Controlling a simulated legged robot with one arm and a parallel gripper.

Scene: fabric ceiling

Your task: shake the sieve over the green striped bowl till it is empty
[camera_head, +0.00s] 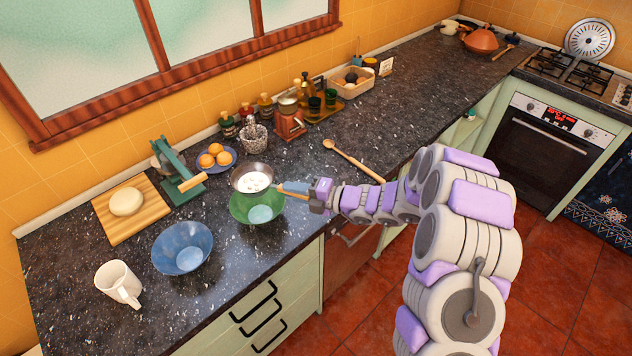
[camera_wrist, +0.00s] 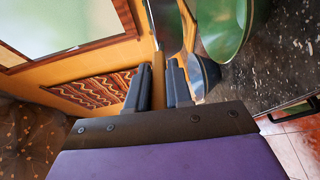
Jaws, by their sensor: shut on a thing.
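The sieve (camera_head: 243,182) is a round grey metal strainer with white contents showing inside. It is over the back part of the green bowl (camera_head: 244,212) on the counter, above its rim. My gripper (camera_head: 309,190) is to the right of the bowl and is shut on the sieve's wooden handle (camera_head: 292,187). In the wrist view my gripper's two dark fingers (camera_wrist: 158,82) show close together, and the green bowl (camera_wrist: 232,42) is at the upper right. The bowl's stripes are not clear, and part of its inside is hidden by the sieve.
A blue bowl (camera_head: 183,249) and a white mug (camera_head: 118,284) stand to the left. A green press (camera_head: 178,172), a plate of oranges (camera_head: 230,166) and a dough board (camera_head: 151,214) are behind.

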